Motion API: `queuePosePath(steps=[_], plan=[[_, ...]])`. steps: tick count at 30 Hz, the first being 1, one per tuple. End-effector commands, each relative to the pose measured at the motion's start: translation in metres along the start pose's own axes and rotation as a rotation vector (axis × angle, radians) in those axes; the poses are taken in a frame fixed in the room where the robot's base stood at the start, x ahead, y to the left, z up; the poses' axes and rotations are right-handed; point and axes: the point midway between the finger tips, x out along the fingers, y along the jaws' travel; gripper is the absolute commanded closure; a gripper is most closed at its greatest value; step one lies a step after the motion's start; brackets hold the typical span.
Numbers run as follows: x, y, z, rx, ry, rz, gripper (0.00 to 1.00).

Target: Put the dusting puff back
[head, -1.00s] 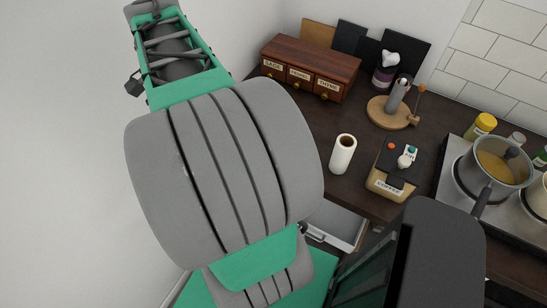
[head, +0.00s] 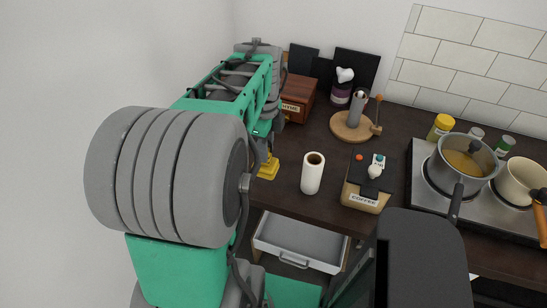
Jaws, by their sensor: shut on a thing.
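My arm reaches over the left part of the counter and bends down at its far end. My gripper (head: 268,165) shows only in part there, behind my arm. A yellow piece shows at its lower end, low over or at the counter; I cannot tell whether it is a finger or the held thing. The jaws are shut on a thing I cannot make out. I cannot surely identify the dusting puff. A white puff-like shape (head: 345,74) tops a dark purple jar (head: 341,95) at the back.
An open, empty-looking drawer (head: 292,258) juts out below the counter (head: 320,208). A white roll (head: 312,173), a coffee box (head: 362,197) and a round wooden stand (head: 352,134) stand on it. The spice drawer box (head: 298,100) is partly hidden. Pots (head: 463,165) occupy the stove at right.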

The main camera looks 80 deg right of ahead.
Motion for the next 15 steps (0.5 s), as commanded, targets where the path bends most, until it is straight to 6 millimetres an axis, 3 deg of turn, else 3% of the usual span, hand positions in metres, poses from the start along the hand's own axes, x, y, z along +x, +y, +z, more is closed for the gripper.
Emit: queuePosePath(steps=[3, 6, 15], plan=[[0.026, -0.018, -0.006, 0.001, 0.001, 0.007, 1.0], [0.039, -0.029, -0.008, -0.001, 0.001, 0.005, 1.0], [0.078, -0.036, -0.01, -0.002, 0.001, 0.004, 1.0]])
